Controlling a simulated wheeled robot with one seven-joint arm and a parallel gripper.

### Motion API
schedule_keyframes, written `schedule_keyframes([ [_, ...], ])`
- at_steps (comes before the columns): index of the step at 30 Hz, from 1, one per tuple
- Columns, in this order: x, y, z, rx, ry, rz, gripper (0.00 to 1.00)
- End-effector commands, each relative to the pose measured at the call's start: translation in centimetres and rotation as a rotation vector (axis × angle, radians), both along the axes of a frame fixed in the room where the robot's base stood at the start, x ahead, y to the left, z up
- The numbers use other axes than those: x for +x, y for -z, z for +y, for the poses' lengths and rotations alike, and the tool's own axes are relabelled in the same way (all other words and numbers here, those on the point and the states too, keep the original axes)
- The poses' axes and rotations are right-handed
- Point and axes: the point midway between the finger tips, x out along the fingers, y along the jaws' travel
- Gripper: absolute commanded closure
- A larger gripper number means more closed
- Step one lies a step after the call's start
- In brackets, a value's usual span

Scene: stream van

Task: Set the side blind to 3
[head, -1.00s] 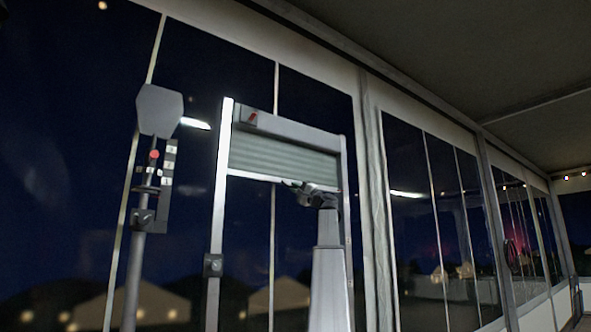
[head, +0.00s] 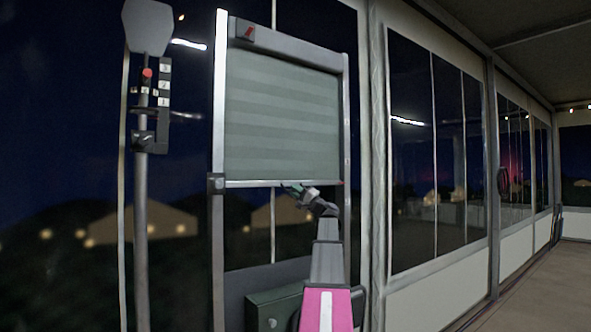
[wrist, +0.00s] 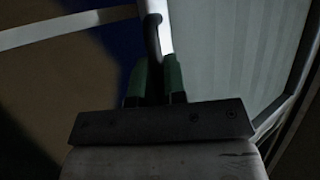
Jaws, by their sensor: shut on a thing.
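The side blind (head: 280,115) is a grey-green slatted sheet in an upright metal frame in the head view. It is drawn down, and its pale bottom bar (head: 250,184) is level with a black block (head: 215,183) on the left rail. My gripper (head: 292,188) is at the bottom bar, right of its middle. In the wrist view its green fingers (wrist: 153,75) are shut on a dark handle (wrist: 152,38) at the bar, with the blind sheet at right. The fingers partly hide the handle. No number shows clearly on the blind's frame.
A grey post (head: 141,225) with a red knob (head: 147,73) and a plate numbered 3, 2, 1 (head: 164,85) stands left of the blind. A dark green case (head: 277,309) is low below it. Open floor (head: 535,285) lies at right.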

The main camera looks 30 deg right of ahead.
Motion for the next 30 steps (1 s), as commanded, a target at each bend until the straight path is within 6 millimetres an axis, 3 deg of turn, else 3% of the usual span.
schedule_keyframes([
  [3, -0.1, 3.5, 0.0, 0.001, 0.0, 0.003, 1.0],
  [12, -0.1, 8.3, 0.0, 0.001, 0.001, 0.001, 1.0],
  [18, 0.0, 9.4, -0.1, -0.001, 0.001, 0.0, 1.0],
  [29, 0.0, 9.4, -0.1, -0.001, 0.001, 0.0, 1.0],
  [30, 0.0, 9.4, -0.1, -0.001, 0.001, 0.0, 0.78],
])
